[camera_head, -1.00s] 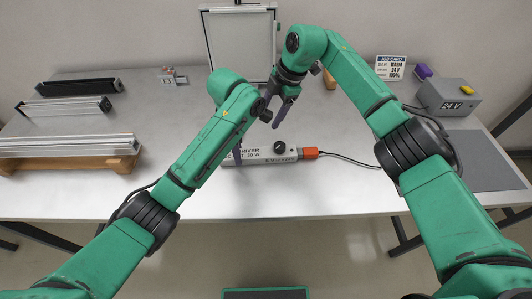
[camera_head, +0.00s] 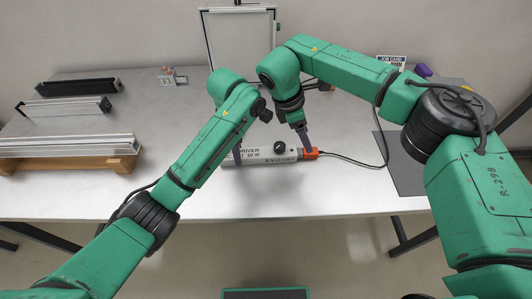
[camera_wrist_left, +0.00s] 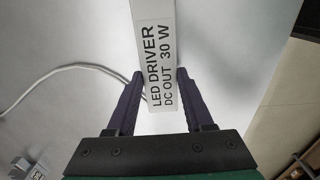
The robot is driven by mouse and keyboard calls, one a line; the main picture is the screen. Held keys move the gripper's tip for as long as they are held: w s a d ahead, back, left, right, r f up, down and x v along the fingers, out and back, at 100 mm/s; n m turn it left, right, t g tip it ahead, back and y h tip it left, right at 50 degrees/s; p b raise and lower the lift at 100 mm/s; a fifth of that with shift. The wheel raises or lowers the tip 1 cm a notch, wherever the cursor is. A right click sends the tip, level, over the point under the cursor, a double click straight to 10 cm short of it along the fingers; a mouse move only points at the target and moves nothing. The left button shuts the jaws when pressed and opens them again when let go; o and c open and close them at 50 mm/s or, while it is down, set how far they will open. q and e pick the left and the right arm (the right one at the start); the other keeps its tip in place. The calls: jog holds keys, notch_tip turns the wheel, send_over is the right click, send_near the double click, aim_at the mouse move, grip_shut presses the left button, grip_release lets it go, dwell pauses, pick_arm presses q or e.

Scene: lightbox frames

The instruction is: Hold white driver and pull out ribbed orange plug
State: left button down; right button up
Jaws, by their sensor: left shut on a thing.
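The white driver (camera_head: 285,157) lies on the table in the head view, with a black knob on top and print on its side. My left gripper (camera_head: 238,152) is shut across its left part; in the left wrist view the fingers (camera_wrist_left: 160,77) flank the driver's labelled body (camera_wrist_left: 156,35). The orange plug (camera_head: 313,154) sits at the driver's right end, with a dark cable leading right; its ribs are too small to make out. My right gripper (camera_head: 303,142) points down at the plug, with a finger beside or against it. Its opening and any contact are unclear.
A lit-panel frame (camera_head: 240,42) stands at the back. Metal profiles on wooden blocks (camera_head: 75,163) lie at left, with a small block (camera_head: 172,78) behind. A job card (camera_head: 391,62) and a grey mat (camera_head: 402,170) are at right, partly behind my right arm. The front table strip is clear.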

jog(key=shift+x, duration=3.15)
